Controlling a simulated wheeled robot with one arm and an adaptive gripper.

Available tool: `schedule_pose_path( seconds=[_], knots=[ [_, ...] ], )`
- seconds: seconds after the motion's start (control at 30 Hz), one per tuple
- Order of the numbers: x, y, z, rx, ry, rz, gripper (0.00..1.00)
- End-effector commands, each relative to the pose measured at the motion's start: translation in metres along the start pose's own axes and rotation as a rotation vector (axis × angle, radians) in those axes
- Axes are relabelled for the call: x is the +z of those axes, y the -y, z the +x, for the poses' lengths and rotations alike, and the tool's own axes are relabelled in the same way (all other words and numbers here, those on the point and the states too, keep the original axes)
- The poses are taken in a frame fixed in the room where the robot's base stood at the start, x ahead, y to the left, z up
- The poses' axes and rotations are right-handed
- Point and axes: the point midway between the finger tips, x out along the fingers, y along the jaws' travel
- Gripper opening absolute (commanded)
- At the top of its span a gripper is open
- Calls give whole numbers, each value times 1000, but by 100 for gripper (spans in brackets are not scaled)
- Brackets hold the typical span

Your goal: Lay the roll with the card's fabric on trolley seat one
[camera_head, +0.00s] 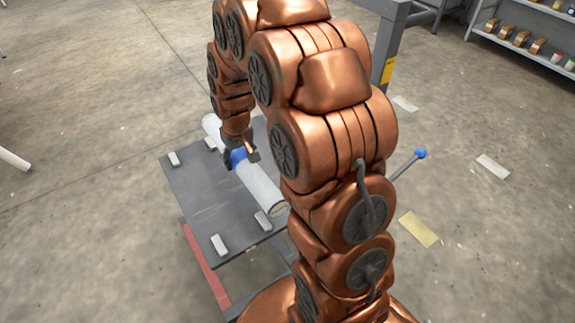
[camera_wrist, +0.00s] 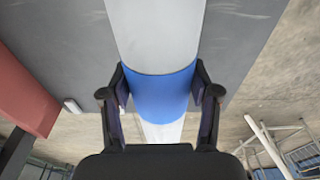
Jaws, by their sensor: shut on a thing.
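A pale grey roll (camera_head: 259,184) with a blue band (camera_wrist: 160,96) around its middle lies lengthwise over the right side of the dark trolley top (camera_head: 200,195). My gripper (camera_head: 240,156) comes down from above and is shut on the roll, with one finger on each side of the blue band; it also shows in the wrist view (camera_wrist: 162,92). Light grey blocks stand on the trolley top, two at the left (camera_head: 219,244) and two beside the roll (camera_head: 263,221). I cannot tell whether the roll touches the top. No card or seat number is readable.
The trolley has a red side rail (camera_head: 205,265). A grey post (camera_head: 388,45) with a yellow mark stands behind my arm. A shelf with small goods (camera_head: 525,42) is at the upper right. A white cylinder (camera_head: 14,159) shows at the left edge. The left floor is mostly clear.

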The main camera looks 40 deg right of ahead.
Motion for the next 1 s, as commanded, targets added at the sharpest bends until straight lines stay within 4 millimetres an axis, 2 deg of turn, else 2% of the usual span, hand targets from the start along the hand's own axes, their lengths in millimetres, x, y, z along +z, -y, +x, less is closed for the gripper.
schedule_pose_path(
  seconds=[0.03, 0.5, 0.8, 1.0],
  knots=[
    [3, -5, 12, 1, -4, 4, 7],
    [35, -39, 33, 3, -6, 18, 7],
    [52, -51, 36, 4, -5, 23, 7],
    [49, -60, 38, 3, -5, 24, 7]
  ],
)
